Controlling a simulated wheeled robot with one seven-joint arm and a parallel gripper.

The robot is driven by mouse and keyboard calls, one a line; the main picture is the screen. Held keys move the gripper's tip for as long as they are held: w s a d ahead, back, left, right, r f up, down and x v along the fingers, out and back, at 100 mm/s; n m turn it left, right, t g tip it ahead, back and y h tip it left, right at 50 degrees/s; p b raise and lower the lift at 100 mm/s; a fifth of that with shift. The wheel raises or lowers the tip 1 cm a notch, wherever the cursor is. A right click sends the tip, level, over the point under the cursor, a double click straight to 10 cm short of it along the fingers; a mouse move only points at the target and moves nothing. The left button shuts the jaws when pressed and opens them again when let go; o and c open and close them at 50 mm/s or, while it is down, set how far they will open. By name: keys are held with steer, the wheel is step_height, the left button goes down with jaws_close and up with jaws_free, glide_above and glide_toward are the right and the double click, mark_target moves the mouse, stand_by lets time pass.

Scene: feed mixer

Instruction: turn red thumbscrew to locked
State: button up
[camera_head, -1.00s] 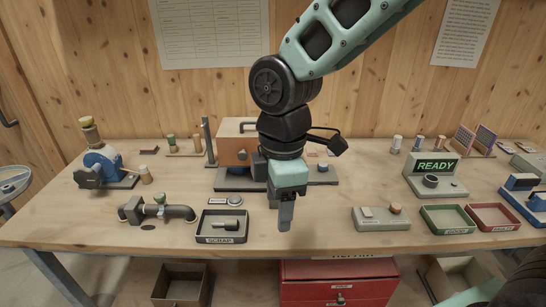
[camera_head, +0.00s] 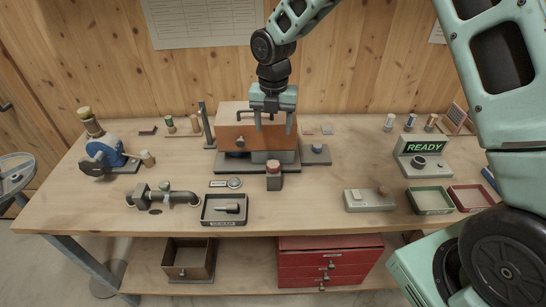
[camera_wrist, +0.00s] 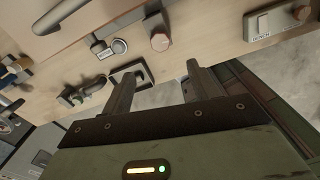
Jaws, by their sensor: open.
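The red-topped knob that looks like the red thumbscrew (camera_head: 273,169) stands on a small dark block at the front of the orange-brown box machine (camera_head: 232,137). I cannot read any locked mark by it. It appears in the wrist view as a reddish round cap (camera_wrist: 160,41), ahead of the fingers. My gripper (camera_head: 273,123) is open and empty, with its fingers pointing down in front of the box, above the knob and apart from it. Both fingers also show in the wrist view (camera_wrist: 166,72).
A scrap tray (camera_head: 206,222) and pipe fitting (camera_head: 150,196) lie to the left. A grey switch box (camera_head: 360,207), a READY display (camera_head: 425,148) and green (camera_head: 430,211) and red trays lie to the right. The box's dark handle (camera_head: 250,113) is close to my fingers. Bench front centre is clear.

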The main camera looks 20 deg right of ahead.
mark_target(273, 164)
step_height(273, 164, down, 13)
steer(key=p, duration=0.4)
steer(key=shift+f, duration=0.2)
steer(key=c, duration=1)
